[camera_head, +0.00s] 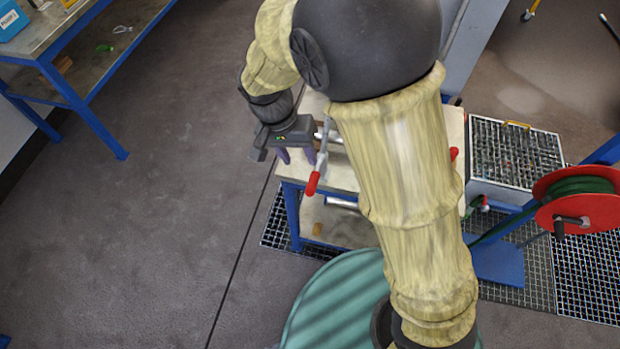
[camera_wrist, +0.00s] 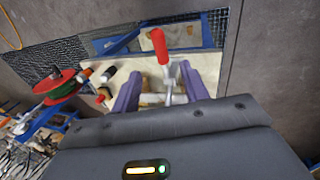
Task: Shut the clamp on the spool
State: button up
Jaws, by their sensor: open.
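The clamp's red-gripped handle (camera_head: 312,184) hangs at the near left edge of the worktable in the head view, on a metal lever (camera_head: 323,152). My gripper (camera_head: 297,160) is beside it, fingers pointing down. In the wrist view the red handle (camera_wrist: 159,46) stands beyond my gripper (camera_wrist: 161,72). Its metal lever (camera_wrist: 169,86) runs between the two purple fingers, which are apart. I cannot tell whether a finger touches it. Pale metal parts, perhaps the spool, show between the fingers, blurred. My arm hides most of the spool and clamp in the head view.
The worktable (camera_head: 302,166) has blue legs and a lower shelf. A second red handle (camera_head: 454,153) shows at its right. A grating-topped box (camera_head: 515,150) and a red hose reel (camera_head: 577,200) stand right. A blue-framed bench (camera_head: 60,45) is far left; floor between is clear.

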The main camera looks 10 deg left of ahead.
aim_at(311, 182)
jog(key=p+x, duration=0.1)
jog(key=x, duration=1)
jog(key=shift+c, duration=0.3)
grip_shut()
